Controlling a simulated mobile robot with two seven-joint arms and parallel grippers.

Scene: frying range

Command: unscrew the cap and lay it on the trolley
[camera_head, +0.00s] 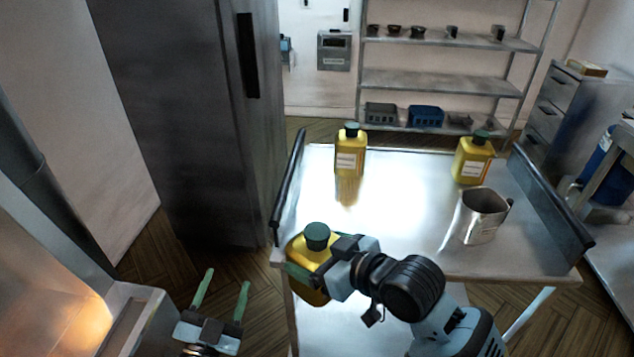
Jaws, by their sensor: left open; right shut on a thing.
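A yellow bottle (297,249) with a dark green cap (317,235) is upright at the trolley's near left corner. The cap is on its neck. My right gripper (312,271) is shut on this bottle's body from the right, and its jaws hide part of it. The bottle's lower part overlaps the trolley's near edge in the picture. My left gripper (221,293) is open and empty at lower left, below and left of the bottle, with its green fingers pointing up. The steel trolley (405,215) has a bare, shiny top in its middle.
Two more yellow capped bottles stand on the trolley, at back left (350,152) and back right (472,160). A steel jug (482,216) stands at its right. Dark rails (289,190) edge both sides. A tall dark cabinet (195,120) stands left; a lit fryer edge (75,325) is lower left.

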